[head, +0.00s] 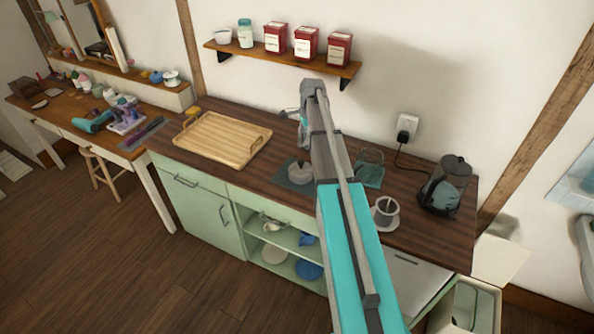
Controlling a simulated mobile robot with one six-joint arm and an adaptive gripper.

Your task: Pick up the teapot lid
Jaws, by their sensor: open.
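My arm reaches across the wooden counter (262,178), and my gripper (303,142) is small and partly hidden by the arm, over the back of the counter. It is open, with nothing visible in it. A grey rounded thing (298,171) sits on a dark square mat (293,186) in front of it, partly covered by my arm. It may be the teapot or its lid; I cannot tell which. No separate teapot lid can be made out clearly.
A wooden tray (215,138) lies to the left. To the right are a greenish glass-like item (370,158), a grey cup (385,211) on a saucer and a dark kettle (440,192). A wall shelf (270,60) with red tins hangs above. Bare counter lies between tray and mat.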

